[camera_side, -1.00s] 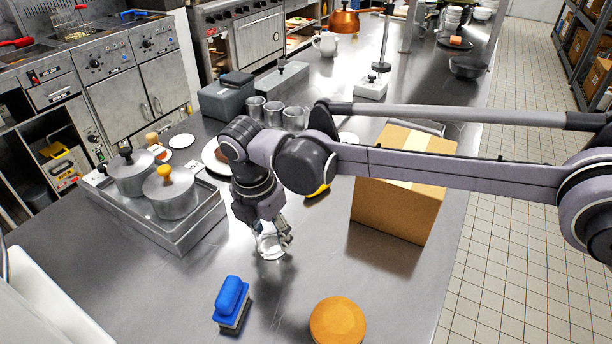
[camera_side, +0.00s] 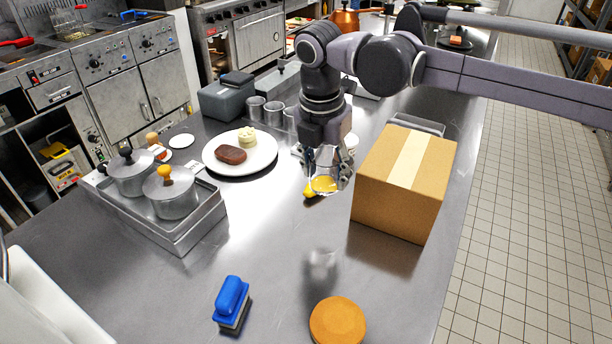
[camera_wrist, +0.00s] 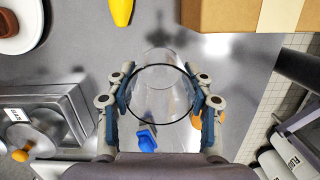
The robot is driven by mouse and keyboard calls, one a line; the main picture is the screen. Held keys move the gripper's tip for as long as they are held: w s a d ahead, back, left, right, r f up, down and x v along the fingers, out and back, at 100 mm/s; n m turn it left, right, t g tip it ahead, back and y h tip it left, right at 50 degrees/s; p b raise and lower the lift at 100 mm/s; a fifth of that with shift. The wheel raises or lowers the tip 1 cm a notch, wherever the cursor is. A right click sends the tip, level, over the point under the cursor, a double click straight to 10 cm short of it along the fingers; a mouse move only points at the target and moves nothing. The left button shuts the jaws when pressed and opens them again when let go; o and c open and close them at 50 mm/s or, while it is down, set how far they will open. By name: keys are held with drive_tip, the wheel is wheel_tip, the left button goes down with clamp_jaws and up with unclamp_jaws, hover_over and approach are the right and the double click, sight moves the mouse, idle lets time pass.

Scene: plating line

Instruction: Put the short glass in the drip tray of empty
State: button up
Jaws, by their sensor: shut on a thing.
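My gripper (camera_side: 328,172) is shut on a clear short glass (camera_side: 325,186) and holds it above the steel counter, left of the cardboard box. In the wrist view the glass (camera_wrist: 160,88) sits between the two fingers of my gripper (camera_wrist: 160,104), with its round rim toward the camera. A metal tray edge (camera_side: 420,124) shows behind the cardboard box, mostly hidden; I cannot tell whether it is the drip tray. A faint glassy patch (camera_side: 321,262) shows on the counter below; I cannot tell whether it is a reflection.
The cardboard box (camera_side: 405,180) stands close on the right. A yellow item (camera_side: 310,191) lies behind the glass. A white plate with food (camera_side: 215,163), metal pots in a tray (camera_side: 190,238), a blue brush (camera_side: 231,300) and an orange round (camera_side: 338,322) surround clear counter.

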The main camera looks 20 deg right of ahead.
sight(411, 128)
wheel_tip(411, 128, up, 6)
drive_tip(key=shift+d+f, duration=0.15)
drive_tip(key=shift+f, duration=0.1)
drive_tip(key=shift+w+d+r, duration=0.15)
drive_tip(key=shift+w+d, duration=0.3)
drive_tip(key=shift+d, duration=0.15)
drive_tip(key=w+d, duration=0.3)
drive_tip(key=d, duration=0.3)
drive_tip(key=w+d, duration=0.3)
drive_tip(key=d, duration=0.3)
drive_tip(key=w+d, duration=0.2)
drive_tip(key=d, duration=0.4)
drive_tip(key=shift+w+d, duration=0.25)
drive_tip(key=shift+w, duration=0.15)
drive_tip(key=w+d, duration=0.2)
drive_tip(key=d, duration=1.7)
drive_tip(key=shift+n, duration=0.3)
drive_tip(key=w+a+f, duration=0.2)
drive_tip(key=a+f, duration=0.1)
drive_tip(key=f, duration=0.1)
drive_tip(key=w+a+f, duration=0.1)
drive_tip(key=a+f, duration=0.3)
drive_tip(key=w+a+f, duration=0.2)
drive_tip(key=a+f, duration=0.1)
drive_tip(key=f, duration=0.1)
drive_tip(key=shift+w+a+f, duration=0.15)
drive_tip(key=shift+w+a, duration=0.1)
drive_tip(key=shift+w, duration=0.1)
drive_tip(key=shift+f, duration=1.9)
drive_tip(key=shift+f, duration=0.15)
